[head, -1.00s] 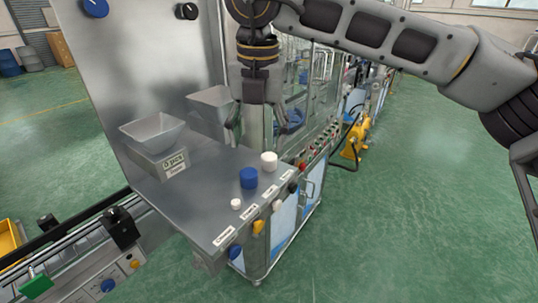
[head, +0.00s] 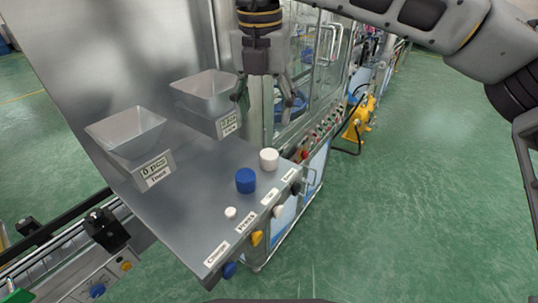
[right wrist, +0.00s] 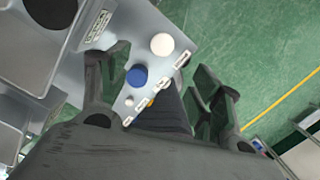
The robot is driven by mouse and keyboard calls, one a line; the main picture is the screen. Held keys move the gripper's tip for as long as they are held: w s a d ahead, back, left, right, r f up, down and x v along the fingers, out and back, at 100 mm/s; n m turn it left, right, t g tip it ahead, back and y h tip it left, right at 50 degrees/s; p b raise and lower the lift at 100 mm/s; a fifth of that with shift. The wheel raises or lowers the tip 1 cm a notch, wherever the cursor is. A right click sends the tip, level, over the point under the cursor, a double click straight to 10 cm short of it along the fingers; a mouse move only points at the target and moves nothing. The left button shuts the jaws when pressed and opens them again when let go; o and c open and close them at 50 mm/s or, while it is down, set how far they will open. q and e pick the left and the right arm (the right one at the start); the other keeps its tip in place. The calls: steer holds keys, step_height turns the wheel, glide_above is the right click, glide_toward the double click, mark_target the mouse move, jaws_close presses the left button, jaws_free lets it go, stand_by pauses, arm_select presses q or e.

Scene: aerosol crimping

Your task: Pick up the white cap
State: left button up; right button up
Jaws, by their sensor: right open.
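A white cap (head: 269,160) stands upright on the grey steel shelf (head: 190,215), near its right edge. It also shows in the right wrist view (right wrist: 162,44). A blue cap (head: 245,181) stands beside it, and a small white piece (head: 230,212) lies nearer the front; both also show in the right wrist view. My right gripper (head: 265,110) is open and empty, pointing down above and behind the white cap, apart from it. In the right wrist view the white cap appears between the spread fingers, toward the top. My left gripper is not in view.
Two grey hoppers (head: 126,131) with labels stand left of the caps against the steel back panel. A glass-walled machine (head: 305,75) is behind the gripper. Labels and coloured knobs line the shelf's front edge. Green floor lies open to the right.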

glide_above(267, 154)
steer(key=f, duration=0.7)
steer(key=shift+s+a+f+p, duration=0.1)
steer(key=shift+s+p, duration=0.2)
steer(key=shift+p, duration=0.1)
steer(key=shift+f, duration=0.7)
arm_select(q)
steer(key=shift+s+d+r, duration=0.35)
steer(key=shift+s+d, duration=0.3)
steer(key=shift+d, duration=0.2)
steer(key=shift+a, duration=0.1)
